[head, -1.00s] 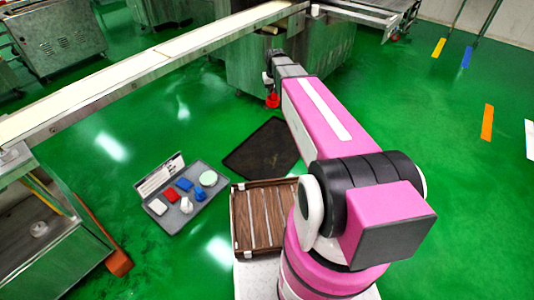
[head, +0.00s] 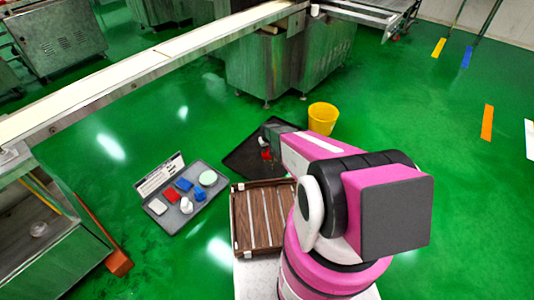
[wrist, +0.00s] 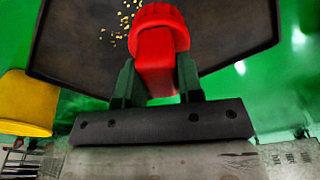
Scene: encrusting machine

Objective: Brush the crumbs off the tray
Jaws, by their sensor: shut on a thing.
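The dark tray (head: 240,163) lies on the green floor beyond the wooden rack, partly hidden by my arm. It also fills much of the wrist view (wrist: 75,45). Small yellowish crumbs (wrist: 124,20) lie on it at the top of the wrist view. My gripper (wrist: 158,80) is shut on a red brush (wrist: 157,45), with one dark green finger on each side of its handle. The brush head is over the tray beside the crumbs; whether it touches the tray I cannot tell. The red brush also shows in the head view (head: 266,155).
A yellow bucket (head: 322,118) stands just beyond the tray. A grey case (head: 208,212) with several small items lies open at left. A brown slatted wooden rack (head: 245,245) is close to my base. A conveyor (head: 180,45) and steel machine stand behind. Floor at right is clear.

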